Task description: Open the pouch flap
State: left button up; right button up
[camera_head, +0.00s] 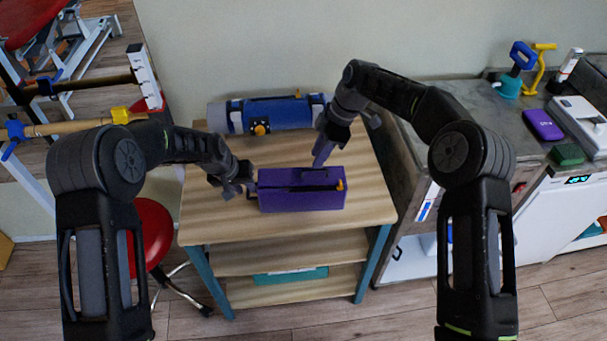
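The purple pouch (300,201) lies on the wooden top of a small shelf unit. A dark strip runs along its top, with a small yellow-orange tab (340,185) at the right end. My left gripper (243,189) is at the pouch's left end, touching or very close to it. My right gripper (319,160) points down at the pouch's back top edge, right of its middle. Whether it touches the pouch is unclear. The finger gaps of both grippers are too small and dark to make out. The flap looks to lie flat along the top.
A blue and grey roll (275,112) lies at the back of the shelf top (220,222), against the wall. A red stool (150,235) stands to the left. A grey counter (490,115) with several items is to the right. The shelf's front area is clear.

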pick_arm(q)
jog(key=shift+f, duration=0.75)
jog(key=shift+c, duration=0.5)
grip_shut()
pick_arm(e)
jog(key=shift+f, duration=0.15)
pick_arm(q)
jog(key=shift+f, duration=0.1)
pick_arm(e)
jog(key=shift+f, duration=2.2)
pick_arm(q)
jog(key=shift+s, duration=0.1)
